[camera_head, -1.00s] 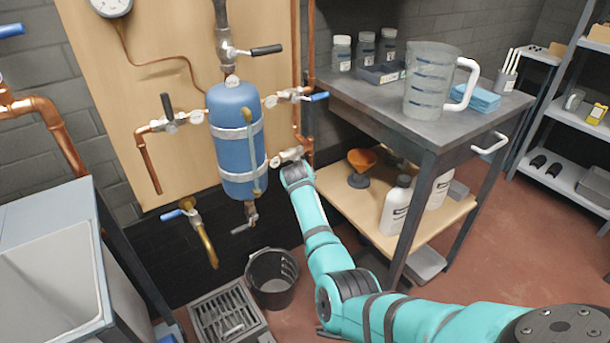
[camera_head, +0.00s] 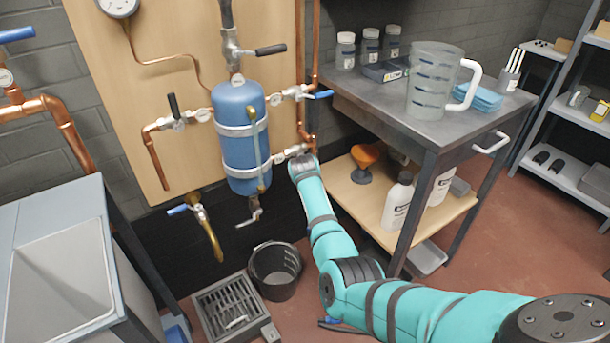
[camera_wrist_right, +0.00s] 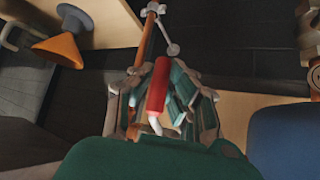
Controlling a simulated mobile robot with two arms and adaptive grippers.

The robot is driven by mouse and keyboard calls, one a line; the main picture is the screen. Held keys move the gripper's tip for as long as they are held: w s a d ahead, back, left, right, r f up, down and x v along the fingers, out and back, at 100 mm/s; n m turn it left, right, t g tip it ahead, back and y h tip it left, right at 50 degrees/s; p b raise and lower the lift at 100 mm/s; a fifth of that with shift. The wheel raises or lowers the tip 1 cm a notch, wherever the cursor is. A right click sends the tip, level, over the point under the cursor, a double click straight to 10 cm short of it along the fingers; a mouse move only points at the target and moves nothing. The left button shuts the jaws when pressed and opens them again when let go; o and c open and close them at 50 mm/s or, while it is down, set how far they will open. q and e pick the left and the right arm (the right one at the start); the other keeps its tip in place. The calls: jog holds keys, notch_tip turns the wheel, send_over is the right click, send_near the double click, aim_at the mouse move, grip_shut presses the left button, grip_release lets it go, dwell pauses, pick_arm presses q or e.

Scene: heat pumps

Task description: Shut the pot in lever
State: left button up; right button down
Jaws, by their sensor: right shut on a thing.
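The blue pot (camera_head: 241,140), an upright tank with two pale bands, hangs on the wooden board. A valve with pale metal parts (camera_head: 290,152) joins its lower right side to a copper pipe. My right gripper (camera_wrist_right: 162,105) is shut on a red lever (camera_wrist_right: 158,85) with a pale stem, seen between its fingers in the right wrist view. The pot also shows at the right edge there (camera_wrist_right: 285,140). In the head view my right wrist hides the gripper and the red lever. My left gripper is in neither view.
A valve with a blue lever (camera_head: 320,94) sits above my right wrist. A metal bench (camera_head: 400,115) holds a jug (camera_head: 430,85); an orange funnel (camera_head: 366,155) stands on its lower shelf. A black bucket (camera_head: 275,270) and floor drain (camera_head: 228,310) lie below. A sink (camera_head: 65,260) stands left.

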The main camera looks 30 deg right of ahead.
jog(key=shift+s+a+f, duration=0.15)
jog(key=shift+a+f, duration=0.15)
jog(key=shift+f, duration=0.1)
jog(key=c, duration=1.3)
grip_release()
jog(key=shift+r, duration=0.2)
jog(key=shift+o, duration=0.2)
jog(key=shift+d+r, duration=0.1)
jog(key=shift+r, duration=0.1)
jog(key=v, duration=1.1)
jog(key=shift+s+r, duration=0.2)
jog(key=shift+s, duration=0.05)
